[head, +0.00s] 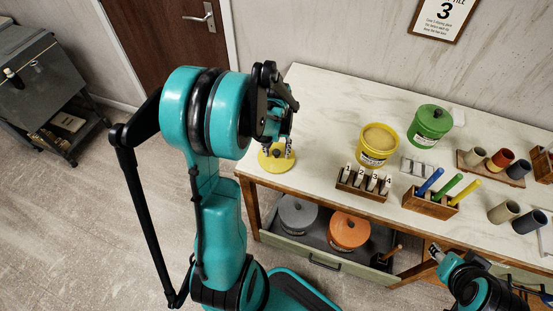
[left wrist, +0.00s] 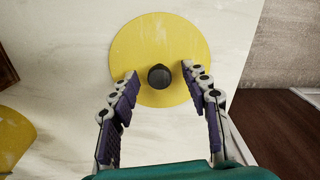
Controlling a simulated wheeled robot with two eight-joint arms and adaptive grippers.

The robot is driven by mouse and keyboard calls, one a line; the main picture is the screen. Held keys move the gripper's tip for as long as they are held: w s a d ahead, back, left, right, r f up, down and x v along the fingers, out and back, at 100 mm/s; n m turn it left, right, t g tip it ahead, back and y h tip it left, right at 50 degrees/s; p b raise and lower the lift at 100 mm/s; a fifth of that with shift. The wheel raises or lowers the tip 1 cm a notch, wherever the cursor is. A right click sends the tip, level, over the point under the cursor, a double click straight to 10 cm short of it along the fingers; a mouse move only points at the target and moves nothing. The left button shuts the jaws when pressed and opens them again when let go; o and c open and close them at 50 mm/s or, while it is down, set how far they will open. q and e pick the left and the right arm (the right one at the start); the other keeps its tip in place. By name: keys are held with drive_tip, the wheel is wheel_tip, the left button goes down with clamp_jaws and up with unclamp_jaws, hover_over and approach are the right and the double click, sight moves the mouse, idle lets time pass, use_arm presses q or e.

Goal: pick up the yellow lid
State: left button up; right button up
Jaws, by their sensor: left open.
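The yellow lid (head: 270,165) lies flat near the left end of the pale worktop, with a dark round knob at its middle. In the left wrist view the lid (left wrist: 160,35) fills the upper middle, knob (left wrist: 159,77) upward. My left gripper (head: 277,148) is just over the lid. Its open fingers (left wrist: 159,75) stand either side of the knob, with a gap on both sides and nothing held. The fingers partly cover the lid in the head view. My right gripper (head: 436,251) is small at the lower right, by the bench front; its jaws are unclear.
A yellow tub (head: 377,145) stands right of the lid; its edge shows in the left wrist view (left wrist: 14,140). A wooden rack with numbered tags (head: 362,184) is nearby. Farther right are a green lidded tub (head: 430,124) and a marker box (head: 430,203). An open drawer (head: 318,236) juts out below.

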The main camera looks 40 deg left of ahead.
use_arm(q)
clamp_jaws()
drive_tip(key=shift+r, duration=0.1)
idle(0.3)
